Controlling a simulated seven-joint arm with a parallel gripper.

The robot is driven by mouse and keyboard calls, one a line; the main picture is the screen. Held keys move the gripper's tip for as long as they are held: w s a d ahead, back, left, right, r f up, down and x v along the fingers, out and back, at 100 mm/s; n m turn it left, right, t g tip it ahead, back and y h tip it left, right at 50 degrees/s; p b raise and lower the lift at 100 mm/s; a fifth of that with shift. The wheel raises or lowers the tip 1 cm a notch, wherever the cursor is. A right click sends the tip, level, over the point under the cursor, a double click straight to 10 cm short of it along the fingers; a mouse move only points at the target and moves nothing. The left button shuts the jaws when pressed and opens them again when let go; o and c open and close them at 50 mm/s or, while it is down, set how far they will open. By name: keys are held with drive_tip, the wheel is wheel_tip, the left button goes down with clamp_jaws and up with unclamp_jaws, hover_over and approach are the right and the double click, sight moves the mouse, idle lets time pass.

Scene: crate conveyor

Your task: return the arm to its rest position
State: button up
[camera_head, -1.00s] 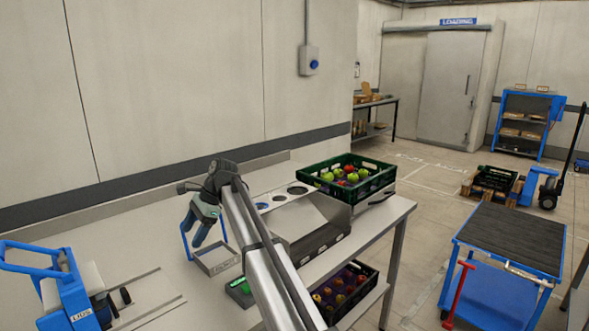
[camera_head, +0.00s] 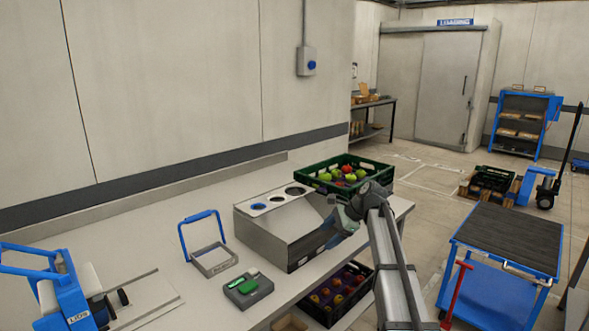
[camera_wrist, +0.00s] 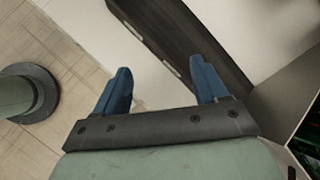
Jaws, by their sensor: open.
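My gripper (camera_head: 334,229) is in front of the sloped steel box with round holes (camera_head: 268,236), near the right part of the bench. In the wrist view my gripper (camera_wrist: 163,88) shows two blue fingers spread apart with nothing between them. A dark strip and the pale bench edge lie beyond the fingers, with tiled floor at the left.
A green crate of apples (camera_head: 318,187) stands on the bench (camera_head: 160,235) behind the gripper. Another crate (camera_head: 318,309) sits on the shelf below. A blue-handled frame (camera_head: 215,262) and a grey block with a green item (camera_head: 247,288) lie left. A blue cart (camera_head: 506,240) stands right.

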drive_tip(key=s+d+f+m+t+h, duration=0.1)
drive_tip(key=s+d+f+m, duration=0.2)
drive_tip(key=d, duration=0.8)
drive_tip(key=s+d+f+m+h, duration=0.25)
drive_tip(key=d+f, duration=0.35)
drive_tip(key=d, duration=0.5)
drive_tip(key=s+a+f+n+g, duration=0.2)
drive_tip(key=s+a+f+n, duration=0.3)
drive_tip(key=f, duration=0.6)
drive_tip(key=s+a+f+n+g, duration=0.1)
drive_tip(key=s+a+f, duration=0.2)
drive_tip(key=s+f, duration=0.6)
drive_tip(key=s+a+f+n+g, duration=0.25)
drive_tip(key=s+a+f, duration=0.2)
drive_tip(key=f, duration=0.75)
drive_tip(key=s+a+f+n+g+h, duration=0.1)
drive_tip(key=s+f+n, duration=0.3)
drive_tip(key=s, duration=0.8)
drive_tip(key=s+a+f+n+g+h, duration=0.1)
drive_tip(key=s+f+n, duration=0.3)
drive_tip(key=s, duration=0.8)
drive_tip(key=s+a+f+n+g+h, duration=0.1)
drive_tip(key=s+f+n+g, duration=0.1)
drive_tip(key=s+f+n, duration=0.2)
drive_tip(key=s+f, duration=0.3)
drive_tip(key=s, duration=0.5)
drive_tip(key=shift+a+f+h, duration=0.15)
drive_tip(key=shift+a+h, duration=0.2)
drive_tip(key=shift+a, duration=0.05)
